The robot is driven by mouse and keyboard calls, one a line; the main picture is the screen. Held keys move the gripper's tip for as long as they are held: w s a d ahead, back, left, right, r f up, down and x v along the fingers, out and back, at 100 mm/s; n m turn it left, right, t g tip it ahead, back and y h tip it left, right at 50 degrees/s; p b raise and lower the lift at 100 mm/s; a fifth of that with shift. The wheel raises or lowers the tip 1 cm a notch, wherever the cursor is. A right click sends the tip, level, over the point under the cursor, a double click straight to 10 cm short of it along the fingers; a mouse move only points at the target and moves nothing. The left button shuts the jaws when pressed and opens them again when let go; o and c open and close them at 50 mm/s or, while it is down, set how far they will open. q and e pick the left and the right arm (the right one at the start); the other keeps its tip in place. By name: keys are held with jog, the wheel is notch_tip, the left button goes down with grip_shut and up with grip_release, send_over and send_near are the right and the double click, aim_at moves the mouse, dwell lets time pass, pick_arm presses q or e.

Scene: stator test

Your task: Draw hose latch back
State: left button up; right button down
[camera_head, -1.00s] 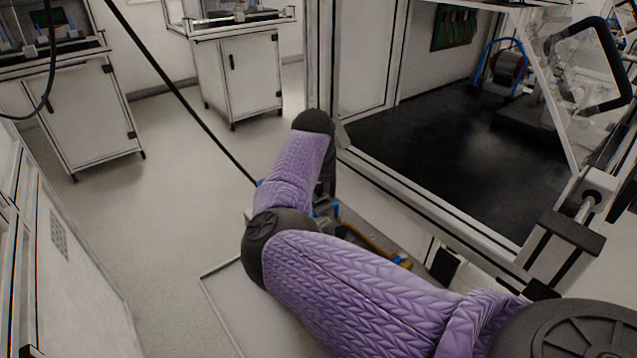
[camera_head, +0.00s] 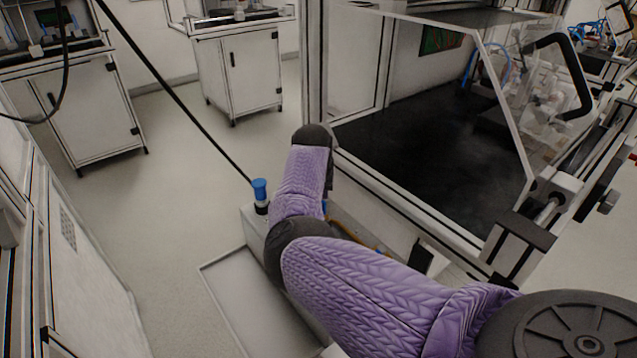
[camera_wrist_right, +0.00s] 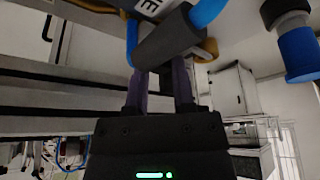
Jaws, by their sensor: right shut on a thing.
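My right gripper (camera_wrist_right: 163,88) has its two fingers shut on a dark grey cylindrical sleeve (camera_wrist_right: 165,42), which I take for the hose latch. Blue hose (camera_wrist_right: 208,12) shows at its upper right end and a blue strip on its left side. The latch and the right gripper are hidden in the head view behind my purple-covered right arm. A separate fitting with a blue cap (camera_head: 260,188) stands on a grey box beside the arm. A blue-capped fitting also shows at the upper right of the wrist view (camera_wrist_right: 298,52). My left gripper is out of view.
A framed test cell with a black floor (camera_head: 430,150) is to the right. Its clear door has a black handle (camera_head: 572,70). White cabinets (camera_head: 238,75) stand at the back. A black cable (camera_head: 180,95) crosses the view.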

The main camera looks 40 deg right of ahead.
jog(key=shift+c, duration=2.2)
grip_release()
jog(key=shift+s, duration=0.1)
jog(key=p+v, duration=0.6)
jog(key=v, duration=0.3)
jog(key=shift+r, duration=0.1)
jog(key=shift+s+a+r, duration=0.1)
jog(key=shift+a+r, duration=0.1)
jog(key=shift+r, duration=0.15)
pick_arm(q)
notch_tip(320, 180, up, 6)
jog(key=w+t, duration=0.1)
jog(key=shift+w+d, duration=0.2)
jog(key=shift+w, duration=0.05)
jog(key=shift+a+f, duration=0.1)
pick_arm(e)
jog(key=shift+f, duration=0.1)
